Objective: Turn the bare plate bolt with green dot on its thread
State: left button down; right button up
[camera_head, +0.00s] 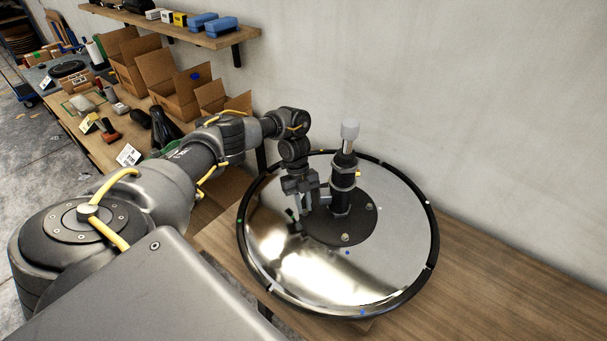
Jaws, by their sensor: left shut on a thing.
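A round chrome chair base (385,270) with a black rim lies on the wooden bench. A dark round plate (320,232) sits at its middle, with a black upright column (343,185) topped by a pale cap. My left gripper (303,213) points down at the plate's left edge, beside the column. It is shut on what looks like the plate bolt there; its fingers hide that bolt. A small green dot (296,222) shows on the chrome beside the fingertips. Another plate bolt (345,238) shows bare at the front, near a blue dot (347,253). My right gripper is not in view.
Open cardboard boxes (178,98) and several tools stand on a second bench (75,115) at the left. A wall shelf (165,28) holds blue and yellow boxes. The wall rises close behind the base. The bench (490,290) is clear at the right.

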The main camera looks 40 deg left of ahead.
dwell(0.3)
pick_arm(q)
jog(key=c, duration=1.3)
grip_release()
jog(key=shift+d, duration=0.1)
jog(key=shift+c, duration=0.2)
jog(key=v, duration=1)
jog(key=shift+r, duration=0.35)
